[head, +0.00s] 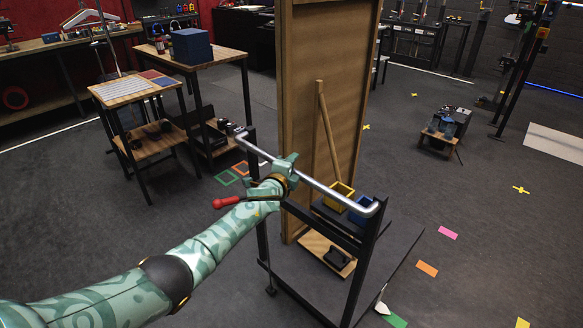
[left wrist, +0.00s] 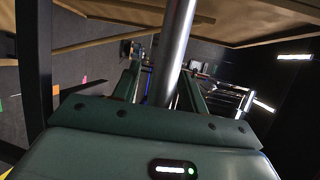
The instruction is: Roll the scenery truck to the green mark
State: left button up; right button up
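The scenery truck is a low dark cart (head: 395,255) carrying a tall wooden flat (head: 315,100). Its silver push bar (head: 330,192) sits on black posts, and the bar also shows in the left wrist view (left wrist: 175,50). My left gripper (head: 287,172) is at the bar's left half, with the bar running between its fingers. In the left wrist view the gripper (left wrist: 162,90) shows a finger on each side of the bar; whether they press on it is unclear. A solid green mark (head: 396,320) lies on the floor by the cart's lower right. My right gripper is out of view.
Pink (head: 447,232), orange (head: 427,268) and yellow (head: 522,323) marks lie right of the cart. A green outline (head: 227,178) lies left. A small stand (head: 440,140) is farther right; wooden tables (head: 205,60) stand left. Floor at right is mostly clear.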

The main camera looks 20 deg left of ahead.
pick_arm(q)
jog(key=shift+s+r+p, duration=0.2)
jog(key=shift+s+p, duration=0.2)
jog(key=shift+p, duration=0.05)
jog(key=s+r+p, duration=0.2)
jog(key=s+p, duration=0.5)
jog(key=s, duration=0.8)
jog(key=shift+s+r, duration=0.15)
jog(key=shift+r, duration=0.1)
